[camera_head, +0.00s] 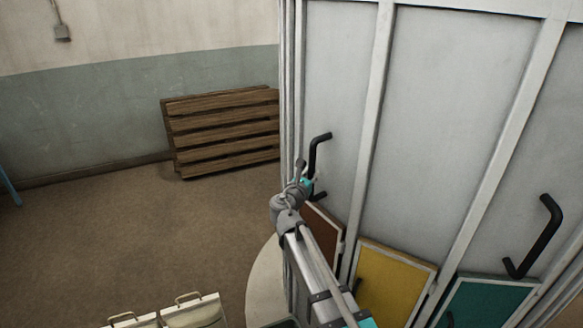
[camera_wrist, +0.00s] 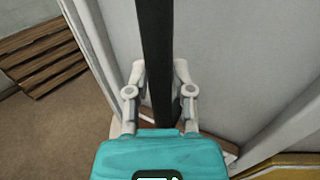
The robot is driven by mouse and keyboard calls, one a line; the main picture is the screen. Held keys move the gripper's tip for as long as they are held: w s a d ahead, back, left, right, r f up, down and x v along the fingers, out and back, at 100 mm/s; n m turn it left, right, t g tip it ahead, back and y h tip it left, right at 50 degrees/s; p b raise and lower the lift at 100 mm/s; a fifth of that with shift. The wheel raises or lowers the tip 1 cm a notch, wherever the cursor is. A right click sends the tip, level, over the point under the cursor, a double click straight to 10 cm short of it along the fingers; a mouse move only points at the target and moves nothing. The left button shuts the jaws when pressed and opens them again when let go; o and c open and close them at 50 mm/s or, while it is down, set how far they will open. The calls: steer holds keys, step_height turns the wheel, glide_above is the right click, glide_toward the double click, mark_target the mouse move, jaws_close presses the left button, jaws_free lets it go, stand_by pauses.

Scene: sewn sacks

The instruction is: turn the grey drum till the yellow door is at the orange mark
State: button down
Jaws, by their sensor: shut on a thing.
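The grey drum (camera_head: 445,110) fills the right of the head view, a tall body of flat panels with pale upright ribs. The yellow door (camera_head: 395,285) is low on it, between a brown door (camera_head: 318,228) on the left and a teal door (camera_head: 490,303) on the right. A strip of yellow also shows at the lower right of the wrist view. My gripper (camera_head: 308,183) is at the black handle (camera_head: 315,150) on the drum's left panel. In the wrist view its fingers (camera_wrist: 159,75) are shut around the handle's upright bar (camera_wrist: 156,35). I see no orange mark.
A second black handle (camera_head: 540,240) stands out from the panel on the right. A slatted wooden pallet (camera_head: 222,130) leans on the wall behind. Cream items with handles (camera_head: 195,313) are at the bottom edge. The brown floor (camera_head: 130,230) left of the drum is clear.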

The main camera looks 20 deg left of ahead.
steer(key=shift+s+d+r, duration=0.1)
steer(key=shift+d+r, duration=0.15)
steer(key=shift+d, duration=0.8)
steer(key=c, duration=1)
jaws_free()
steer(key=shift+a, duration=0.15)
steer(key=o, duration=0.5)
steer(key=shift+w+a+f, duration=0.2)
steer(key=shift+a+f, duration=0.1)
steer(key=shift+a, duration=0.2)
steer(key=shift+s+d, duration=0.1)
steer(key=shift+s, duration=0.1)
steer(key=s, duration=1.1)
steer(key=shift+s+a, duration=0.2)
steer(key=shift+s, duration=0.2)
